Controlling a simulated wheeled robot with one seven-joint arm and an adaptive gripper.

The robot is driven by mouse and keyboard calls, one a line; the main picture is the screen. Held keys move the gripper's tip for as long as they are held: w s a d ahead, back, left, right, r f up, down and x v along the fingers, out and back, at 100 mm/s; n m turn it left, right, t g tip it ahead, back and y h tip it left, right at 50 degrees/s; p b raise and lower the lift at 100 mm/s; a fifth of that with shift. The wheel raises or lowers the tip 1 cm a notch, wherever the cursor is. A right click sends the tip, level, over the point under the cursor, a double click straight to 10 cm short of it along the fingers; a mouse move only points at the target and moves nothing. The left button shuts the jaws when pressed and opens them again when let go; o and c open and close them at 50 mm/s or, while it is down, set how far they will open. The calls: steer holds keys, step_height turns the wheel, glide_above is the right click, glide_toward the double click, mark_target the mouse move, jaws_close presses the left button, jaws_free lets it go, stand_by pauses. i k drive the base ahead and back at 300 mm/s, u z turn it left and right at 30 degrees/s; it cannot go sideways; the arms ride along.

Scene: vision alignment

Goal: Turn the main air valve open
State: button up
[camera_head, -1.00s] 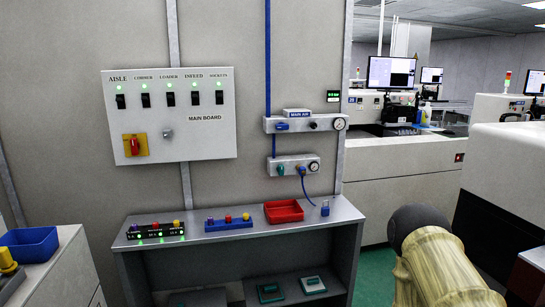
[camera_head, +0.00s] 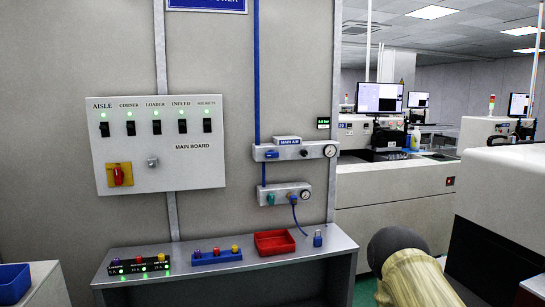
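The main air unit (camera_head: 294,150) is a grey bar on the wall panel under a "MAIN AIR" label (camera_head: 288,139). A blue valve handle (camera_head: 271,155) sits at its left and looks level. A round gauge (camera_head: 330,150) is at its right end. A blue pipe (camera_head: 257,70) comes down to the unit from above. A second bar (camera_head: 284,195) below has a teal knob (camera_head: 270,199), a gauge and a blue hose. Part of my arm shows at the lower right, well away from the valve. My gripper's fingers are not in view.
A main board (camera_head: 160,143) with several lit switches and a red rotary switch (camera_head: 117,175) is left of the valve. A grey shelf (camera_head: 215,270) below holds a red tray (camera_head: 274,242), a blue rack (camera_head: 216,257) and a black lit strip (camera_head: 139,265). Machines stand at right.

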mark_target(271, 153)
steer(key=u, duration=0.3)
steer(key=i, duration=1.1)
steer(key=z, duration=0.4)
